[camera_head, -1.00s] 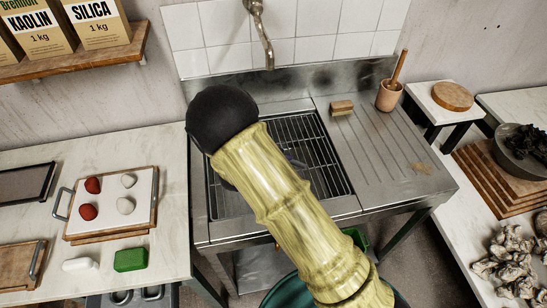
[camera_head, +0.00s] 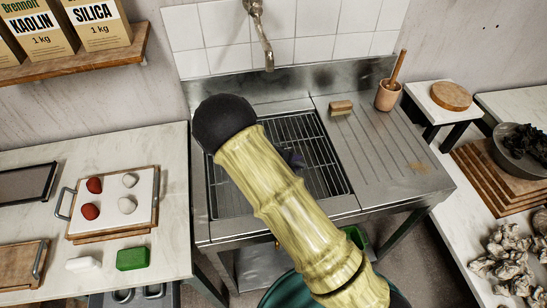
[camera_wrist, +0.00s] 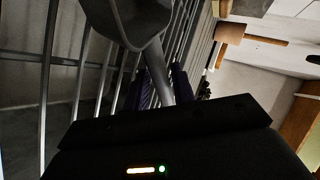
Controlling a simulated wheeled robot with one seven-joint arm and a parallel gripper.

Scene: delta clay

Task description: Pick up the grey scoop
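The grey scoop (camera_wrist: 127,18) fills the top middle of the wrist view, bowl up in the picture and cut off by the edge. Its handle (camera_wrist: 160,78) runs down between the two dark purple fingers of my gripper (camera_wrist: 163,85). The fingers lie close on both sides of the handle, and I see no clear gap. The handle's lower end is hidden behind the gripper body. The scoop is over or beside the metal bars of the sink grid (camera_wrist: 60,61). In the head view my arm hides most of this spot; a small dark purple-grey part shows beside it.
The steel sink (camera_head: 405,160) has a barred grid and a drainboard, with a wooden brush (camera_head: 341,107) and a terracotta pot (camera_head: 388,97). A tap (camera_head: 262,35) hangs above. A white board (camera_head: 112,205) with red and pale lumps lies on the left table.

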